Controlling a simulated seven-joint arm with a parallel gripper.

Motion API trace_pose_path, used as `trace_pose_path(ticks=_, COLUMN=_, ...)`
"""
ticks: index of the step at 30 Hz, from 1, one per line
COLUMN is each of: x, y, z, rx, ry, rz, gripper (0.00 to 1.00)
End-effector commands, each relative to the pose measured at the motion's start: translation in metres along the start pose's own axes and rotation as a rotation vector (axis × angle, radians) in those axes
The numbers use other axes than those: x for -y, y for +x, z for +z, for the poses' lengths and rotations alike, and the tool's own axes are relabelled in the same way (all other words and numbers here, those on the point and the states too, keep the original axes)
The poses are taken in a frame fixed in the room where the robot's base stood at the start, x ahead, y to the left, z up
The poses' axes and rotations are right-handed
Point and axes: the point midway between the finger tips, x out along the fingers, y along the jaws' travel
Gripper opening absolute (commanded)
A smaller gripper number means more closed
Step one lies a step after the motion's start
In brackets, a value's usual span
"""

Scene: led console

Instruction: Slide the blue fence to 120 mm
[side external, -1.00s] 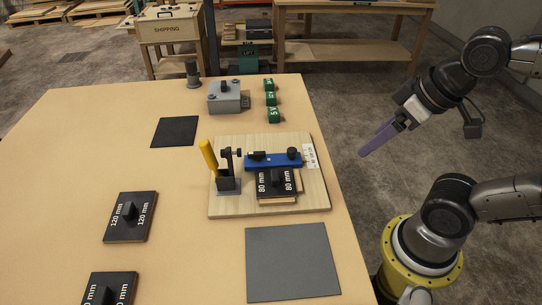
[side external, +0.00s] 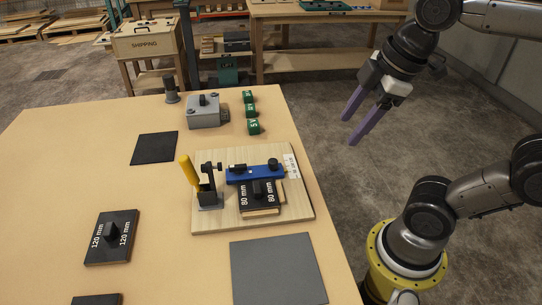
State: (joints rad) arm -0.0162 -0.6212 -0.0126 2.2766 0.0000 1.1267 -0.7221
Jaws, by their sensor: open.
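The blue fence (side external: 240,176) is a bar with black knobs on a light wooden board (side external: 225,220), in the side external view. A black block marked 80 mm (side external: 247,206) sits on the board just in front of the fence, seemingly against it. A toggle clamp with a yellow handle (side external: 187,170) stands at the fence's left, its handle raised. A black block marked 120 mm (side external: 98,247) lies apart on the table at the left. My gripper (side external: 358,125), with purple fingers, is open and empty, in the air right of the table, well away from the fence.
A dark grey mat (side external: 278,270) lies in front of the board and a smaller black mat (side external: 154,148) behind it. A grey box (side external: 205,113) and green blocks (side external: 250,112) stand at the back. Another dark block (side external: 97,299) is cut off at the bottom.

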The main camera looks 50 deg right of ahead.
Motion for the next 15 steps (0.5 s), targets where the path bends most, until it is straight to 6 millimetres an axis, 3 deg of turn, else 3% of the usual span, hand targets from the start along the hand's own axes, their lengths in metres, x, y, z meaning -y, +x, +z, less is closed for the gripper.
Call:
trace_pose_path(ticks=4, x=-0.025, y=-0.012, z=-0.038, rx=0.061, ry=-0.364, rz=-0.092, gripper=0.58)
trace_pose_path(ticks=9, x=-0.048, y=-0.008, z=-0.083, rx=0.103, ry=-0.679, rz=-0.208, gripper=0.58)
trace_pose_path(ticks=15, x=-0.063, y=0.016, z=-0.123, rx=0.135, ry=-0.808, rz=-0.3, gripper=0.58)
